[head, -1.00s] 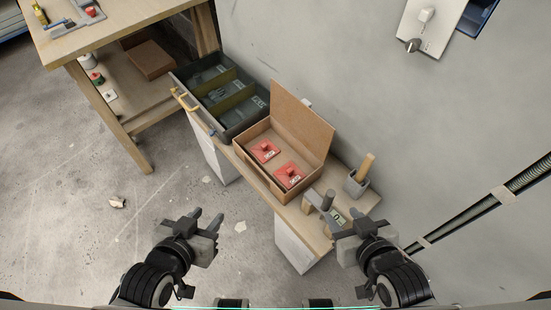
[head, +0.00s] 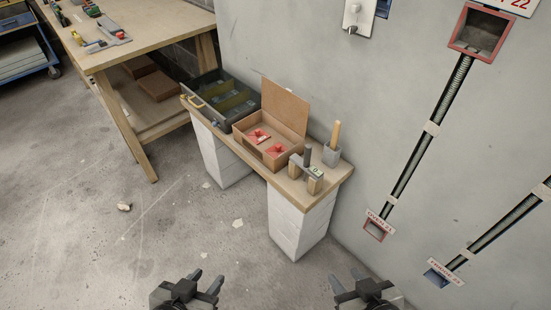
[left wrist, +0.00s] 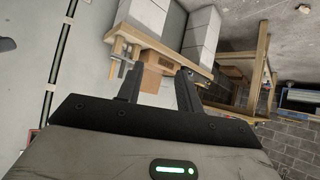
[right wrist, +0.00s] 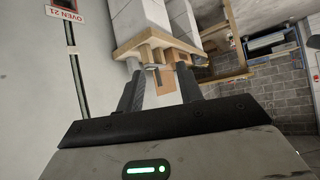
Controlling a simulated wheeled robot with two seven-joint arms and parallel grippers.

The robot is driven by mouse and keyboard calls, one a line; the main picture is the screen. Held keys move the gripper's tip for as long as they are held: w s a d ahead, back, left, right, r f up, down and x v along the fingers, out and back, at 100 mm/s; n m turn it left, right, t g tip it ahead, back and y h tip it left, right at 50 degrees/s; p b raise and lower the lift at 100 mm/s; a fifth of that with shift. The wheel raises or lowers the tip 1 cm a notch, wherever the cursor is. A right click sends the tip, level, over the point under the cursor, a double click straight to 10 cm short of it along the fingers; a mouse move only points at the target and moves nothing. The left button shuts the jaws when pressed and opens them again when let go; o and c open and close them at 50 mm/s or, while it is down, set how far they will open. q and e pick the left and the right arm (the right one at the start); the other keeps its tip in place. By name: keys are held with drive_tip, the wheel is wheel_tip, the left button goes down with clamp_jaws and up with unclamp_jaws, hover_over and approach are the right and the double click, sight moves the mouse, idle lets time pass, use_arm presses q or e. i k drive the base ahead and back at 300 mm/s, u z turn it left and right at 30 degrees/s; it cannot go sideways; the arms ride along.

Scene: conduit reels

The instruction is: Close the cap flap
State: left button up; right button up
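No part is plainly labelled as the cap flap. A red-framed wall box (head: 479,36) at the top right has an open dark front; a ribbed conduit runs down from it to a small red-framed box (head: 376,229) labelled OVEN 21. A blue box (head: 437,275) sits at the lower end of another conduit. The cardboard box (head: 249,145) on the bench has its lid (head: 286,106) standing open, with red pieces inside. My left gripper (head: 207,281) and right gripper (head: 343,282) are open and empty, low in the head view, apart from everything.
A larger wooden table (head: 130,45) stands at the left. The floor before the bench is mostly clear.

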sight(290, 109)
drive_tip(key=z, duration=0.75)
drive_tip(key=i, duration=0.85)
drive_tip(key=u, duration=1.2)
drive_tip(key=k, duration=1.2)
drive_tip(key=u, duration=0.75)
drive_tip(key=i, duration=2)
drive_tip(key=z, duration=1)
drive_tip(key=i, duration=0.2)
drive_tip(key=z, duration=0.15)
